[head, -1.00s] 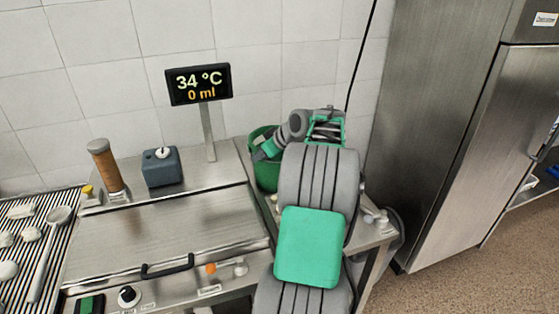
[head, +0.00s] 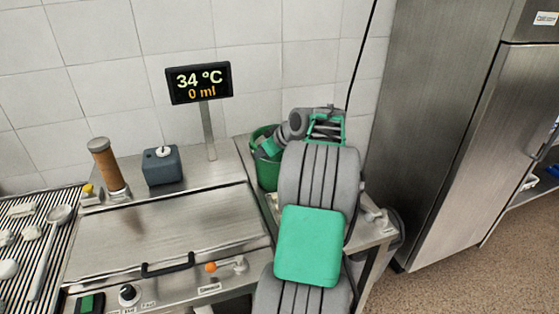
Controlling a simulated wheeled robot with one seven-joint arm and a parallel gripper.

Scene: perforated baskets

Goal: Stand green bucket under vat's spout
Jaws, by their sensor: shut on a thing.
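The green bucket (head: 266,177) stands upright on the steel side table at the back, right of the vat, partly hidden behind my arm. My gripper (head: 266,150) reaches down at the bucket's rim and is shut on the bucket; its fingertips are mostly hidden. The vat (head: 160,228) is a wide steel tank with a closed lid and a black handle (head: 167,266). A small tap with an orange knob (head: 211,267) sits on its front right. I cannot make out a spout clearly.
A display (head: 199,83) on a post reads 34 °C and 0 ml. A dark blue-grey box (head: 162,166) and a brown cylinder (head: 105,164) stand behind the lid. A ribbed drainer (head: 38,250) with utensils lies left. A steel fridge (head: 465,130) stands right, with open floor before it.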

